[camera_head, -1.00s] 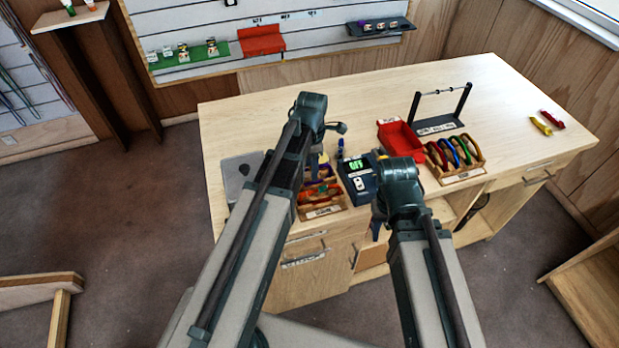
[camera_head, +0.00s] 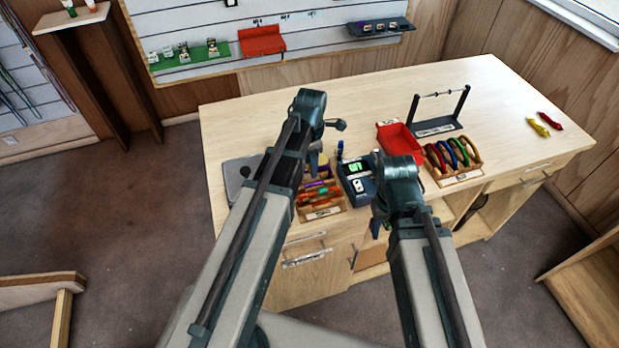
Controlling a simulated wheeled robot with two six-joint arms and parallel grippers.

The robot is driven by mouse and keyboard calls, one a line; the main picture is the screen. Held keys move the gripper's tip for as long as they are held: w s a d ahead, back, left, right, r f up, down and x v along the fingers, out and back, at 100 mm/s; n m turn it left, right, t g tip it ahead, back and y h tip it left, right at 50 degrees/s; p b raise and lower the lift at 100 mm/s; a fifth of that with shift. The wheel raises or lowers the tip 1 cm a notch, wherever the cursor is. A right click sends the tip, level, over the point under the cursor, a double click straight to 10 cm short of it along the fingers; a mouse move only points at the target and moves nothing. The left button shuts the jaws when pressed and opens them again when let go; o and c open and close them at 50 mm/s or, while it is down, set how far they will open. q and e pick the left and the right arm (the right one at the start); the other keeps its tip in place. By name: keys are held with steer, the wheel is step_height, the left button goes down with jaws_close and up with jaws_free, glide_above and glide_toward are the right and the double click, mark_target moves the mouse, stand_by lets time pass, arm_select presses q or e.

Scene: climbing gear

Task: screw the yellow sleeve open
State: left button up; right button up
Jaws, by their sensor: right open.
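I cannot make out a yellow sleeve for certain. A yellow piece of gear (camera_head: 538,127) lies at the right of the table, beside a red one (camera_head: 550,120). A wooden rack (camera_head: 461,179) holds several coloured ring-shaped pieces, perhaps carabiners. My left gripper (camera_head: 316,158) points down over the left part of the table, near a wooden box (camera_head: 322,214) of colourful items; its jaws are too hidden to read. My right gripper (camera_head: 377,228) is open, below its wrist near the table's front edge, mostly hidden by my arm.
A dark device with a green display (camera_head: 355,182) stands between my arms. A red bin (camera_head: 402,143) and a dark frame with a crossbar (camera_head: 438,127) stand behind the rack. A grey plate (camera_head: 240,172) lies at left. The far table middle is clear.

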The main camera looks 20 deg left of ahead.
arm_select(q)
steer(key=shift+r+p, duration=0.45)
steer(key=shift+r, duration=0.1)
steer(key=shift+s+d, duration=0.4)
steer(key=shift+s, duration=0.25)
steer(key=shift+f, duration=0.15)
step_height(320, 180, down, 3)
steer(key=b, duration=0.3)
steer(key=shift+r, duration=0.2)
